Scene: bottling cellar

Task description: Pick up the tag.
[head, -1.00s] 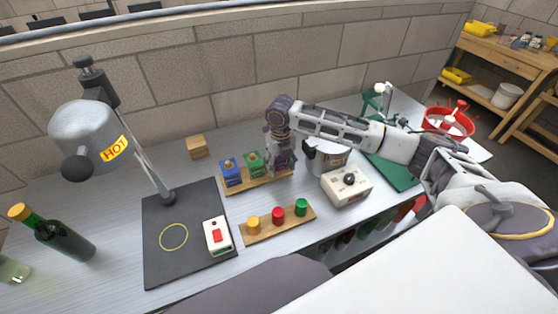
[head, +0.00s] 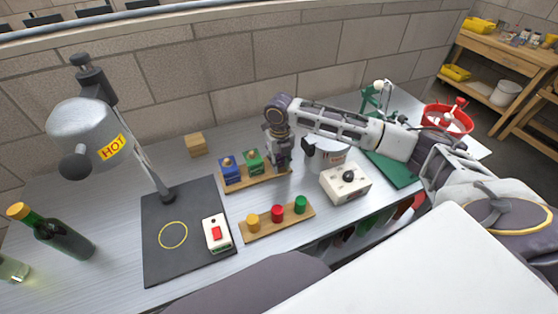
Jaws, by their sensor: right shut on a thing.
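My right gripper (head: 279,158) reaches in from the right and points down at the right end of the back wooden strip (head: 240,184). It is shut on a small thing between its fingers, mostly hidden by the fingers. I cannot make out the tag clearly apart from the gripper. A blue block (head: 230,172) and a green block (head: 252,163), each with a knob, stand on the strip to the left of the gripper. My left gripper is not in view.
A strip with coloured pegs (head: 278,222) lies in front. A lamp marked HOT (head: 92,138) overhangs a dark mat (head: 160,262); a bottle (head: 62,240) stands left.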

